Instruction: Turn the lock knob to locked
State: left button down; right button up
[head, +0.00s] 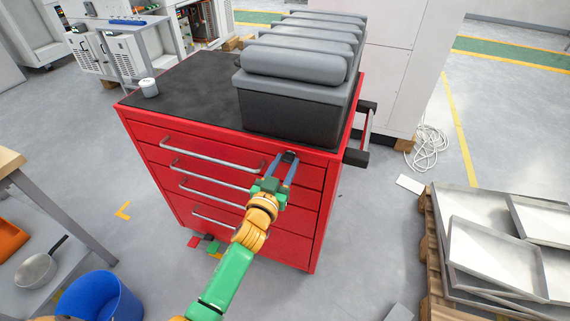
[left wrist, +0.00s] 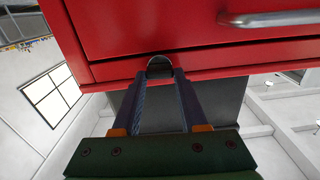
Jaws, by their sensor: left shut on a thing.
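The lock knob (head: 290,156) is a small dark knob on the upper front edge of a red drawer cabinet (head: 225,144), near its right corner. In the left wrist view the knob (left wrist: 159,65) shows as a rounded dark piece against the red rim. My left gripper (head: 285,162) reaches up to the cabinet front, its two blue-grey fingers on either side of the knob. In the left wrist view the fingertips (left wrist: 160,74) are shut on the knob, hiding its sides. Any lock marking is too small to read. My right gripper is not in view.
Grey-lidded dark cases (head: 293,105) stand on the cabinet top, with a small white container (head: 149,88) at its left. Drawer handles (head: 210,153) stick out left of my gripper. A pallet with metal trays (head: 495,258) is at right; a blue bucket (head: 100,298) is at lower left.

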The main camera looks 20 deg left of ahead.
pick_arm(q)
jog(key=m, duration=0.4)
jog(key=shift+f+m, duration=0.1)
jog(key=shift+m, duration=0.3)
jog(key=m, duration=0.4)
jog(key=shift+d+f, duration=0.1)
jog(key=shift+d, duration=0.05)
jog(key=m, duration=0.4)
jog(key=shift+f+m+b, duration=0.1)
jog(key=shift+m+b, duration=0.3)
jog(key=shift+m, duration=1.9)
jog(key=shift+c, duration=2.2)
grip_release()
